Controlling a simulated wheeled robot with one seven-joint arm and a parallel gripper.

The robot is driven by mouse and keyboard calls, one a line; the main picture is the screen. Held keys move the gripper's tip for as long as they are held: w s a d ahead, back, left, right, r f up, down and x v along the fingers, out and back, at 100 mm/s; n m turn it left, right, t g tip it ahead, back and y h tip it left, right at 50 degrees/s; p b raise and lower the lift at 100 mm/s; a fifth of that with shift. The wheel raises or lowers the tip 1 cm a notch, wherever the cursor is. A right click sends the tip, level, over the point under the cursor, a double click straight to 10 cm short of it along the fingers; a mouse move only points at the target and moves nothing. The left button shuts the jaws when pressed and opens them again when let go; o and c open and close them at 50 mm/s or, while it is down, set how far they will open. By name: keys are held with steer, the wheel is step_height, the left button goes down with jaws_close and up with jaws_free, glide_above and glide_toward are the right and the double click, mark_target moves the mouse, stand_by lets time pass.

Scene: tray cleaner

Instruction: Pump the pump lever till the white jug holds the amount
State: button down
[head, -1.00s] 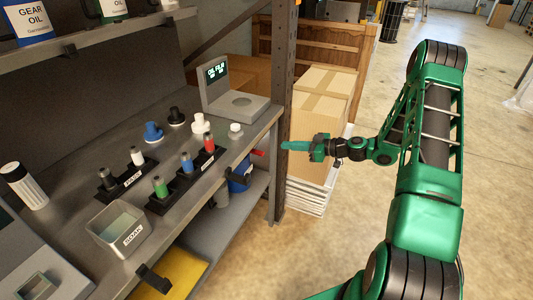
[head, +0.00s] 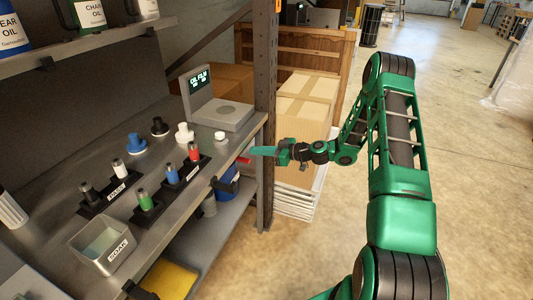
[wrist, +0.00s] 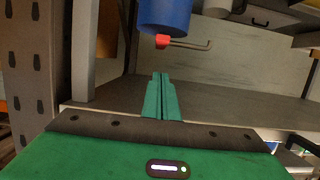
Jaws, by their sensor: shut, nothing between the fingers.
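My gripper (head: 254,151) is shut and empty, pointing left at the front edge of the shelf unit. In the wrist view its green fingers (wrist: 161,82) are together, below a blue container (wrist: 165,12) and apart from it. That container carries a red part (wrist: 162,41) and a thin bent metal rod (wrist: 190,45). In the head view the blue container (head: 227,186) stands on the lower shelf, partly hidden by the upper shelf, with a red piece (head: 243,160) close to my fingertips. I cannot tell which part is the pump lever. No white jug is clearly identifiable.
A scale-like device (head: 222,112) with a lit display stands on the upper shelf. Several small bottles in black racks and a SOAK tub (head: 103,246) are there too. The shelf post (head: 265,120) and stacked cartons (head: 305,105) stand close to my gripper.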

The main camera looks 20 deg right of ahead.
steer(key=shift+w+a+f, duration=0.25)
steer(key=shift+f, duration=0.5)
steer(key=shift+w+a+f, duration=0.3)
steer(key=shift+f, duration=0.5)
steer(key=shift+w+a+f, duration=0.25)
steer(key=shift+f, duration=0.5)
steer(key=shift+f, duration=0.1)
